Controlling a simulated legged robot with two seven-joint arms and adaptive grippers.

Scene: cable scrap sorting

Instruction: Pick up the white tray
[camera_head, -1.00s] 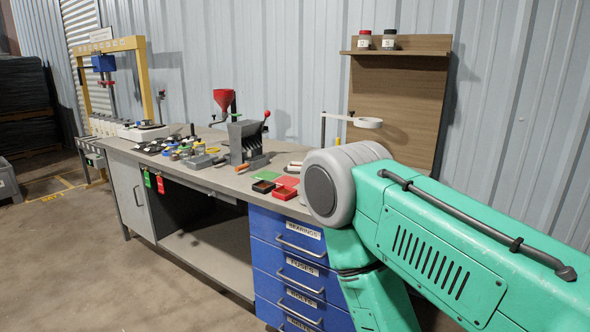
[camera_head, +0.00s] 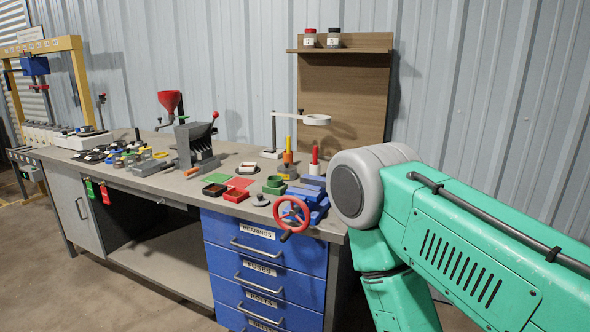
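A low white tray-like object (camera_head: 82,140) sits at the far left end of the workbench, with small dark items on or beside it. It is small in the view, so I cannot tell for sure that it is the white tray. No other clear white tray shows. Neither of my grippers is in view.
Blue drawers (camera_head: 265,262) stand below. A yellow frame (camera_head: 82,85) stands at left. Floor is clear at lower left.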

